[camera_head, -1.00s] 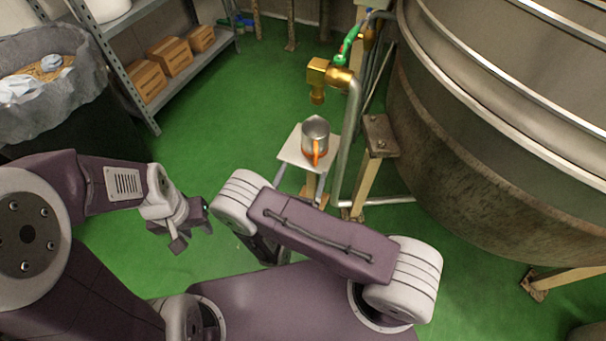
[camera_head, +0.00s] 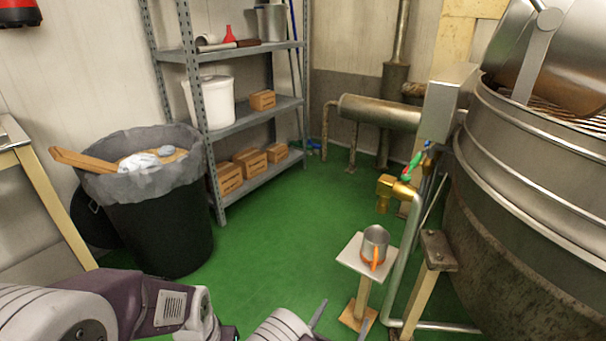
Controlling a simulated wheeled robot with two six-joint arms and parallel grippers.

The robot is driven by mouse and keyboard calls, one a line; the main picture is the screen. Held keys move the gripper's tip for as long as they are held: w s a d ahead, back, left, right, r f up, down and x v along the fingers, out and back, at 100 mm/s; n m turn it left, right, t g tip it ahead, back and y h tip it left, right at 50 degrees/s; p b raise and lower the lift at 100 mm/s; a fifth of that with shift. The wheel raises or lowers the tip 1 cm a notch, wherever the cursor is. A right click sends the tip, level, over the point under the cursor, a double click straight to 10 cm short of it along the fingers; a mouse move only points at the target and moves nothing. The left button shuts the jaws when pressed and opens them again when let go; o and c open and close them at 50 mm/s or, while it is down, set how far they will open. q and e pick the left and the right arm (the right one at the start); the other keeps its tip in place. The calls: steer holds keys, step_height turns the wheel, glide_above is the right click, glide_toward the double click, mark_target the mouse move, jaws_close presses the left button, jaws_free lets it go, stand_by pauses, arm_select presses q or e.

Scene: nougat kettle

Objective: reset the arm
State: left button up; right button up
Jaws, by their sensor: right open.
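My left arm (camera_head: 135,300) comes in at the bottom left.
A metal jug (camera_head: 375,240) with an orange handle stands on a small white-topped stand (camera_head: 352,262), near a brass tap (camera_head: 390,188). A large kettle (camera_head: 500,230) fills the right. A lined bin (camera_head: 160,225) and a shelf rack (camera_head: 250,118) stand left. Green floor between is clear.

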steer(key=d+r+m+g+h, duration=0.75)
steer(key=d+r+m, duration=0.45)
steer(key=d+r, duration=0.3)
steer(key=s+d+m+g+y, duration=0.2)
steer(key=s+d+m+g, duration=0.5)
steer(key=s+d+g, duration=0.15)
steer(key=s+a+f+m+g+y, duration=0.3)
steer(key=s+m+y, duration=0.35)
steer(key=s, duration=0.35)
steer(key=w+a+f+m+t+y, duration=0.1)
steer(key=a+f+m+t+y, duration=0.1)
steer(key=a+y, duration=0.3)
steer(key=w+a+f+m+t+y, duration=0.1)
steer(key=a+f+m+y, duration=0.15)
steer(key=a, duration=0.55)
arm_select(q)
step_height(320, 180, up, 36)
steer(key=p, duration=3.5)
steer(key=shift+f+p, duration=0.15)
steer(key=shift+p, duration=0.2)
arm_select(e)
step_height(320, 180, up, 36)
steer(key=w+t, duration=0.1)
steer(key=w, duration=0.1)
steer(key=shift+w+a, duration=0.15)
steer(key=shift+w, duration=0.05)
